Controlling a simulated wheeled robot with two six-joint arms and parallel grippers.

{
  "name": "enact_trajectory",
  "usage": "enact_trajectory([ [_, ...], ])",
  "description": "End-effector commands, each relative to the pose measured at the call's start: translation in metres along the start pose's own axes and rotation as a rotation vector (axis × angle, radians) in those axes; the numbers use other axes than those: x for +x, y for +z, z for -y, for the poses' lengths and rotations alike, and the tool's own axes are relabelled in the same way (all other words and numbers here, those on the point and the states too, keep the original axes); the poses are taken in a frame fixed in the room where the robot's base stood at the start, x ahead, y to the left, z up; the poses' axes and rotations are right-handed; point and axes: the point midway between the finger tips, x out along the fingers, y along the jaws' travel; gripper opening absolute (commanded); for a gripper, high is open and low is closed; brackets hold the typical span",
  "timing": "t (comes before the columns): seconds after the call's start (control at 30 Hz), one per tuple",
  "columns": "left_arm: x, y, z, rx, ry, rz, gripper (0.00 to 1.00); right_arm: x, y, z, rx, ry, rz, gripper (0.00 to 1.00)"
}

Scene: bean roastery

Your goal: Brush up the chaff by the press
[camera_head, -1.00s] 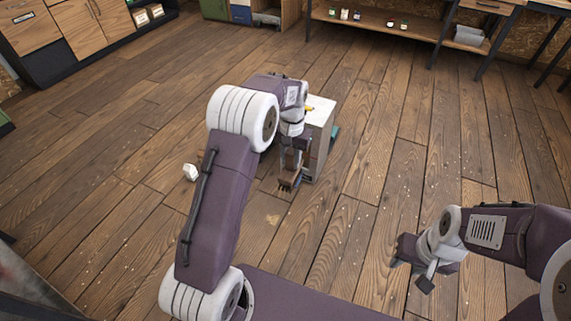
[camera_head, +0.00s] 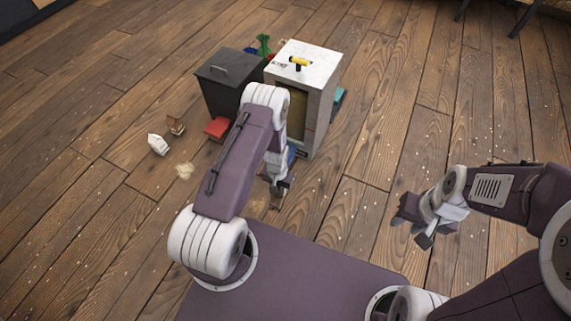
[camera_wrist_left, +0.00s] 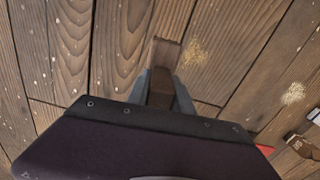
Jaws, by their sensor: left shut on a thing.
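My left gripper (camera_head: 280,189) is low over the floor, in front of the tall white unit (camera_head: 318,118); I cannot tell if that unit is the press. In the left wrist view its fingers (camera_wrist_left: 163,98) are shut on a brush (camera_wrist_left: 165,52) with a wooden handle. A pale tan patch of chaff (camera_wrist_left: 196,51) lies just right of the brush head, and shows faintly in the head view (camera_head: 258,207). A second patch (camera_wrist_left: 293,93) lies further right, left of my arm in the head view (camera_head: 184,170). My right gripper (camera_head: 418,220) hangs over bare floor; its jaw opening is unclear.
A dark lidded bin (camera_head: 228,88) stands left of the white unit, with a red piece (camera_head: 216,128) at its foot. A white carton (camera_head: 157,144) and small brown object (camera_head: 175,125) sit left of it. A yellow-handled item (camera_head: 299,64) is on the unit. Floor at right is open.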

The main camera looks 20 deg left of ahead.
Motion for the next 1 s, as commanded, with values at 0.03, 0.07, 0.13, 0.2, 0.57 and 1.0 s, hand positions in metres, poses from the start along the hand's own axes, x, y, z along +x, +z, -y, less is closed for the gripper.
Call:
enact_trajectory([
  [0.03,0.016,0.007,0.000,-0.003,0.000,0.002,0.00,0.011,0.001,0.000,0.000,0.000,0.000,0.36],
  [0.07,0.021,0.009,0.000,-0.004,0.000,0.000,0.00,0.014,0.002,0.000,0.000,0.000,0.000,0.36],
  [0.13,0.026,0.011,0.001,-0.006,0.000,-0.003,0.00,0.018,0.002,0.000,0.000,0.000,0.000,0.36],
  [0.2,0.026,0.011,0.001,-0.005,0.000,-0.005,0.00,0.018,0.002,0.000,0.000,0.000,0.000,0.36],
  [0.57,0.037,0.010,0.001,-0.005,0.000,-0.004,0.00,0.028,0.003,-0.001,0.000,0.000,0.000,0.36],
  [1.0,0.077,0.010,0.002,-0.006,0.000,-0.004,0.00,0.067,0.007,-0.001,0.000,0.000,0.000,0.36],
])
